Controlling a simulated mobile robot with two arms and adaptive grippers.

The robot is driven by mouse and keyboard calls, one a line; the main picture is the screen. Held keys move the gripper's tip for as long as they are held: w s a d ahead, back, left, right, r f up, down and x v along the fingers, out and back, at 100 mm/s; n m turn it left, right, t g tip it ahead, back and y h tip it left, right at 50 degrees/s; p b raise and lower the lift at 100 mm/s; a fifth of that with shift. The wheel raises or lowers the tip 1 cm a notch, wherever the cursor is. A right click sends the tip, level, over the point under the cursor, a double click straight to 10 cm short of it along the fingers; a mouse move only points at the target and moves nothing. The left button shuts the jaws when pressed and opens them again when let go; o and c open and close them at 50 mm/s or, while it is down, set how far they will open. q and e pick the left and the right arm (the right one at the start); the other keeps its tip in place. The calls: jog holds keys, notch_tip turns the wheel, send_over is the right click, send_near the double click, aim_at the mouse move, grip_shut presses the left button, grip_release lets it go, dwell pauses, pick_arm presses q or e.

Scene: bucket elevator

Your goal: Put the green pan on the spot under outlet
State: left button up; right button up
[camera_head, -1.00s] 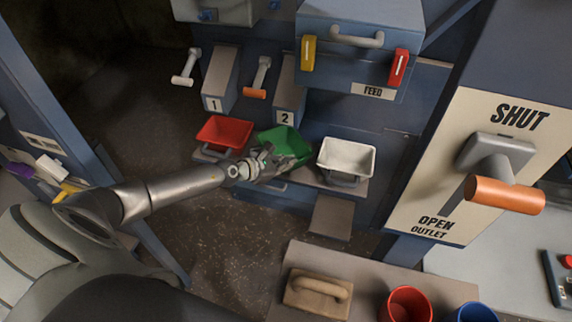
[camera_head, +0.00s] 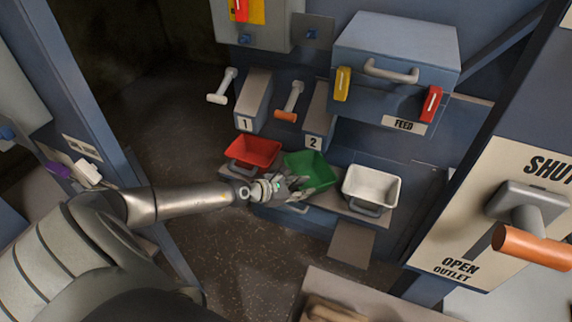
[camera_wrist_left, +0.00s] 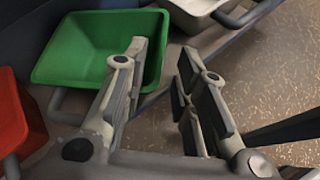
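The green pan (camera_head: 303,163) sits on a low ledge between the red and white pans. It also shows at the upper left of the left wrist view (camera_wrist_left: 92,45), empty, with a grey handle along its near side. My left gripper (camera_head: 306,190) is at the pan's near edge and covers part of it. In the left wrist view its fingers (camera_wrist_left: 163,55) are apart, with one finger overlapping the pan's near right corner. Nothing is gripped. The outlet panel (camera_head: 455,240) is at the right. I cannot identify the spot under the outlet. My right gripper is not in view.
The red pan (camera_head: 252,152) and the white pan (camera_head: 372,188) stand close on either side. Levers 1 (camera_head: 222,86) and 2 (camera_head: 290,103) and the feed box (camera_head: 397,55) are above. A plate (camera_head: 351,245) sticks out below the ledge. Floor is open below left.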

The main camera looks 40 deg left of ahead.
pick_arm(q)
jog(key=v, duration=0.8)
jog(key=shift+b, duration=0.4)
jog(key=shift+f, duration=0.1)
jog(key=s+a+f+n+y, duration=0.1)
jog(key=a+f+n+y, duration=0.15)
jog(key=f+n, duration=0.35)
jog(key=s+a+f+n+y, duration=0.1)
jog(key=a+f+n, duration=0.2)
jog(key=f+n, duration=0.35)
jog(key=s+d+f+n+g+y, duration=0.1)
jog(key=s+f+n+g, duration=0.1)
jog(key=s+f+n, duration=0.6)
jog(key=s+f+n+g+y, duration=0.2)
jog(key=s+f+n, duration=0.35)
jog(key=f, duration=0.35)
jog(key=s+d+f+n+g, duration=0.2)
jog(key=s+d+f+n, duration=0.2)
jog(key=s, duration=0.4)
jog(key=s+d+f+n+g+h, duration=0.1)
jog(key=s+d+f+n+g, duration=0.1)
jog(key=s+d+f+n, duration=0.3)
jog(key=s+d+f+n+g+h, duration=0.1)
jog(key=s+d+f+n, duration=0.4)
jog(key=s, duration=0.8)
jog(key=d+n+g, duration=0.1)
jog(key=d, duration=0.2)
jog(key=shift+d+g, duration=0.3)
jog(key=shift+d, duration=0.1)
